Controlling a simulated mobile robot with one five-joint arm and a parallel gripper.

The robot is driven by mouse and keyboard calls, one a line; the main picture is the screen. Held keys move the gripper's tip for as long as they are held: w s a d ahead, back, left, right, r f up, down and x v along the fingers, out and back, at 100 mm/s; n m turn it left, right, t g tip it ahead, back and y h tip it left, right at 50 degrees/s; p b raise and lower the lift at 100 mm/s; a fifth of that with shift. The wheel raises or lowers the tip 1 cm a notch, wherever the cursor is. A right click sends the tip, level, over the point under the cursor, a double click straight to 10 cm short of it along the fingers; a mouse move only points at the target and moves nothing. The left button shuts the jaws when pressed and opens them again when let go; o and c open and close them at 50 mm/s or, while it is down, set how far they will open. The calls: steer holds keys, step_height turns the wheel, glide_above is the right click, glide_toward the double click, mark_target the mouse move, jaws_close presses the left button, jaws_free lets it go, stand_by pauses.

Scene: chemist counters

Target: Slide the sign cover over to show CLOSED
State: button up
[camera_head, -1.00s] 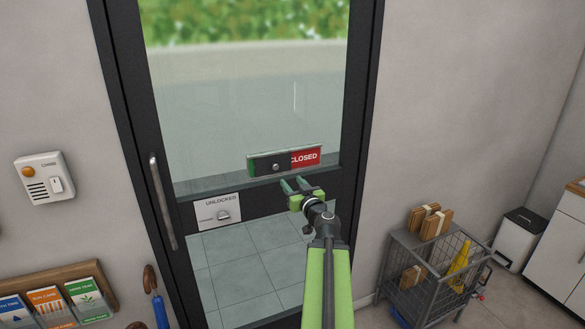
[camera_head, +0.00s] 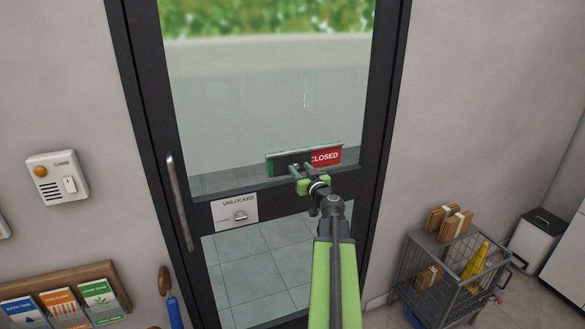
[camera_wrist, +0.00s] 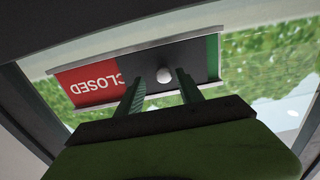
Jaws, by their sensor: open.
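The door sign shows a red CLOSED panel (camera_head: 327,156) on its right, with most of the word visible. A dark sliding cover (camera_head: 284,165) lies left of the red, over the middle, with a green strip at the far left. In the wrist view the sign is upside down, and a round pale knob (camera_wrist: 164,75) stands on the dark cover (camera_wrist: 196,58). My gripper (camera_head: 302,169) is open at the sign's lower edge. In the wrist view its two fingers (camera_wrist: 160,92) stand either side of the knob; whether they touch it I cannot tell.
The sign hangs on a glass door with a dark frame and a vertical handle (camera_head: 178,203). An UNLOCKED lock plate (camera_head: 235,213) is below left. A wire cart (camera_head: 450,268) with parcels stands right of the door, and a leaflet rack (camera_head: 65,297) is at lower left.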

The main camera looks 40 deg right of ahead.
steer(key=shift+w+a, duration=0.15)
steer(key=shift+a, duration=0.05)
jaws_close()
stand_by(1.2)
